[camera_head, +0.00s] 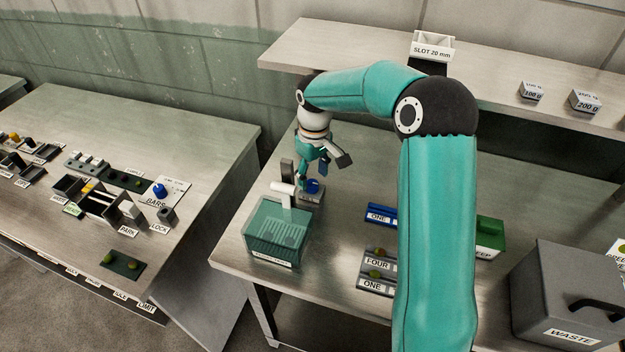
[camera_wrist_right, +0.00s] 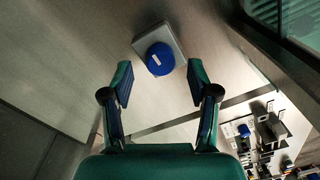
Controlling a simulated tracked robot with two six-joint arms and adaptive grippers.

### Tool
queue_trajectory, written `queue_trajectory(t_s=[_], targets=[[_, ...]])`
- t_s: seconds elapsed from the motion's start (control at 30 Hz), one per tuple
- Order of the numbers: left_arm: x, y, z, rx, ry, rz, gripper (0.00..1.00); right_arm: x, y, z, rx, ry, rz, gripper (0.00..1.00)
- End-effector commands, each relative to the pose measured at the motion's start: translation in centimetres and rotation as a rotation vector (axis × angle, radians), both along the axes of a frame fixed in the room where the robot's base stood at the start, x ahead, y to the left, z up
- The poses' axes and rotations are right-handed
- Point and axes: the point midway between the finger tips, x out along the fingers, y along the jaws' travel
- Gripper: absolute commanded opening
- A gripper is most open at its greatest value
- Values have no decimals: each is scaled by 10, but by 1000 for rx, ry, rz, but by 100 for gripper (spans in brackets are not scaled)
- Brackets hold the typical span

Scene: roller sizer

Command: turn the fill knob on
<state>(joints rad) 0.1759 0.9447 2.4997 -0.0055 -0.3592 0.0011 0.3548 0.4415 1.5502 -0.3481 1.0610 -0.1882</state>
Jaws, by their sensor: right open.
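The fill knob is a round blue knob (camera_head: 314,186) on a small grey base beside the clear green tank (camera_head: 275,236). In the right wrist view the blue knob (camera_wrist_right: 160,58) has a pale mark on its top and sits on its square grey base (camera_wrist_right: 173,38). My right gripper (camera_head: 322,170) is open and empty above the knob. In the wrist view the knob appears between and just beyond the two fingertips (camera_wrist_right: 160,80), with no visible contact. My left gripper is not in view.
A dark post (camera_head: 287,172) stands close behind the tank. Blue and grey labelled trays (camera_head: 380,214) lie to the right, partly behind my right arm. A grey WASTE bin (camera_head: 565,295) stands at the front right. A raised shelf (camera_head: 330,48) runs behind.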

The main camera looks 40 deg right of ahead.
Motion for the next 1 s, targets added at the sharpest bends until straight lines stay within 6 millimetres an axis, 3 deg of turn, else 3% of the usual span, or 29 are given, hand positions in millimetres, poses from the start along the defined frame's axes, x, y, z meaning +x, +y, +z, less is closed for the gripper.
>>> queue_trajectory(t_s=[0.2, 0.43, 0.6, 1.0], targets=[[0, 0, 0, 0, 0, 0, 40, 2, -1, 46, -1, -6, 0, 60], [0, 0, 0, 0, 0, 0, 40, 1, -2, 82, 0, -3, 0, 60], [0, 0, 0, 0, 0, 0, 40, 1, -3, 93, 0, -1, 0, 60], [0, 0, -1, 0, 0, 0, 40, 0, -3, 93, 1, -1, -1, 60]])
